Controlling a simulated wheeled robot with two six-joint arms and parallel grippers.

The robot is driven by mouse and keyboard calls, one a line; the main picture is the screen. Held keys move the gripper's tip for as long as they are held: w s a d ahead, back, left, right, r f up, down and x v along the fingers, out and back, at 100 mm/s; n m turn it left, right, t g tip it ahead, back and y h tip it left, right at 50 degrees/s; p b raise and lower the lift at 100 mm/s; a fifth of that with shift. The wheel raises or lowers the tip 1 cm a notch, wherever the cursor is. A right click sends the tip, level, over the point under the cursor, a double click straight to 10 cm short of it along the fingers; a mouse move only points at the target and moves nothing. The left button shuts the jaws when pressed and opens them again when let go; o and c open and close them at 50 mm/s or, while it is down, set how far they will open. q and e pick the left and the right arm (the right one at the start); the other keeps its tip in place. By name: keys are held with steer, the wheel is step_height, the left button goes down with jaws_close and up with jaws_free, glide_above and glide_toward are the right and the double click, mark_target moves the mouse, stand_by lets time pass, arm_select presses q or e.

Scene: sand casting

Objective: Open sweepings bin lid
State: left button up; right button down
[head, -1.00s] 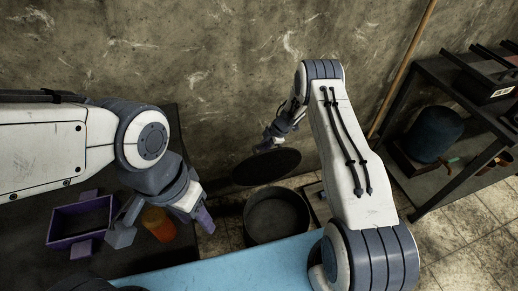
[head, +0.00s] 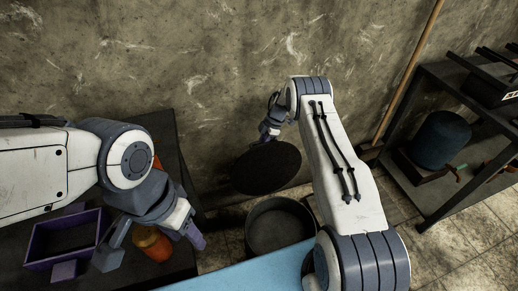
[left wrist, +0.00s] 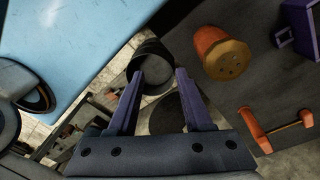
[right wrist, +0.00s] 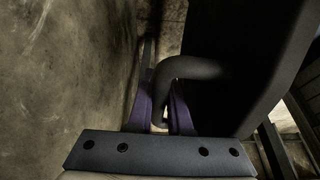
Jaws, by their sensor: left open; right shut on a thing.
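The sweepings bin (head: 249,228) is a dark round bin on the floor by the wall, its top uncovered. Its lid (head: 267,167) is a dark disc, tilted and held clear above and behind the bin, near the wall. My right gripper (head: 268,131) is behind the lid. In the right wrist view its fingers (right wrist: 163,105) are shut on the lid's curved dark handle (right wrist: 190,68). My left gripper (head: 193,232) is open and empty above the dark table's right edge. The left wrist view shows its spread fingers (left wrist: 158,90), with the bin (left wrist: 151,57) beyond.
An orange shaker (head: 152,243) and a purple box frame (head: 38,243) are on the dark table (head: 165,137). A light-blue surface (head: 245,275) lies in front of the bin. A shelf (head: 440,190) stands at right; a wooden pole (head: 412,70) leans on the wall.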

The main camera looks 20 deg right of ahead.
steer(key=shift+s+f, duration=0.1)
steer(key=c, duration=1.1)
jaws_free()
steer(key=v, duration=1)
steer(key=shift+d+r, duration=0.2)
